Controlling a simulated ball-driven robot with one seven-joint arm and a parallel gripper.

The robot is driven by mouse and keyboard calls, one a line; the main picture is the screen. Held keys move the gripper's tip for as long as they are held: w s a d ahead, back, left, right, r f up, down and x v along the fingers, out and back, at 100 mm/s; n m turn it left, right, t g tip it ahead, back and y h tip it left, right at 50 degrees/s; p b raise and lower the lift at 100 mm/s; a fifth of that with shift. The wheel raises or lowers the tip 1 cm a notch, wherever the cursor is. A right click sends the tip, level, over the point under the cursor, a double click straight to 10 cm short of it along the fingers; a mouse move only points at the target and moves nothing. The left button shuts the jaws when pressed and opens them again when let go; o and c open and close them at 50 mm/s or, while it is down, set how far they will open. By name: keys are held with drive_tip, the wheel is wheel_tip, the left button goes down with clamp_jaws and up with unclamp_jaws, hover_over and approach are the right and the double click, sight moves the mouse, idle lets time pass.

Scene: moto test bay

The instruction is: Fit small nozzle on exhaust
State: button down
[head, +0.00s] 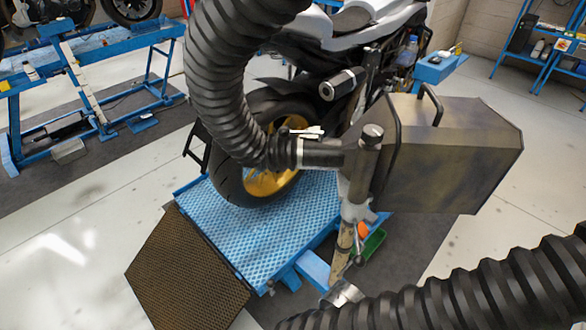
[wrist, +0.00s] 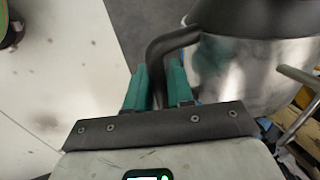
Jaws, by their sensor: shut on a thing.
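In the wrist view my gripper (wrist: 157,78) has its teal fingers closed on a black bent handle (wrist: 172,42). The handle joins a shiny metal body, which looks like the nozzle (wrist: 235,68), with a dark part at its top. In the head view a large box-shaped metal nozzle (head: 460,150) with a handle sits at a hose end, right of the motorcycle. The exhaust (head: 342,84) is a short dark silencer with a bright end, behind the hose. I cannot make out my gripper in the head view. The metal body's opening is hidden in the wrist view.
A black corrugated hose (head: 220,70) hangs in front of the motorcycle's rear wheel. Another hose (head: 470,300) crosses the lower right, near a grey metal piece (head: 342,292). The motorcycle stands on a blue lift (head: 235,225). Pale floor (head: 70,240) is clear at left.

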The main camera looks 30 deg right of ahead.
drive_tip(key=shift+s+d+r+p, duration=0.15)
drive_tip(key=shift+s+d+p, duration=0.1)
drive_tip(key=shift+s, duration=0.2)
drive_tip(key=shift+s+d+r+p, duration=0.1)
drive_tip(key=shift+s+r+p, duration=0.15)
drive_tip(key=shift+s, duration=0.2)
drive_tip(key=shift+s+d+r+p, duration=0.1)
drive_tip(key=shift+s+d+p, duration=0.15)
drive_tip(key=shift+s, duration=0.2)
